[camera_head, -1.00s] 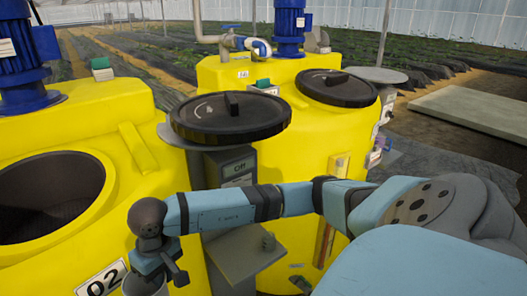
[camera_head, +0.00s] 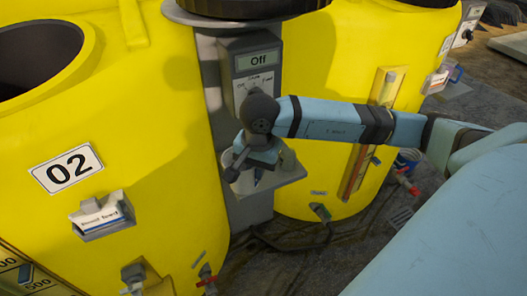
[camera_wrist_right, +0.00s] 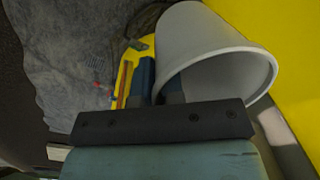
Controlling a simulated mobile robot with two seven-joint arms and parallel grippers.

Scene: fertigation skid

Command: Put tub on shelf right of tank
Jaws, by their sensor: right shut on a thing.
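The yellow tank marked 02 (camera_head: 150,160) is left of the shelf. My left gripper is not in view.
A control box reading "Off" (camera_head: 257,68) sits on the post above the shelf. The second yellow tank (camera_head: 340,80) stands close on the right, with a sight gauge (camera_head: 365,150).

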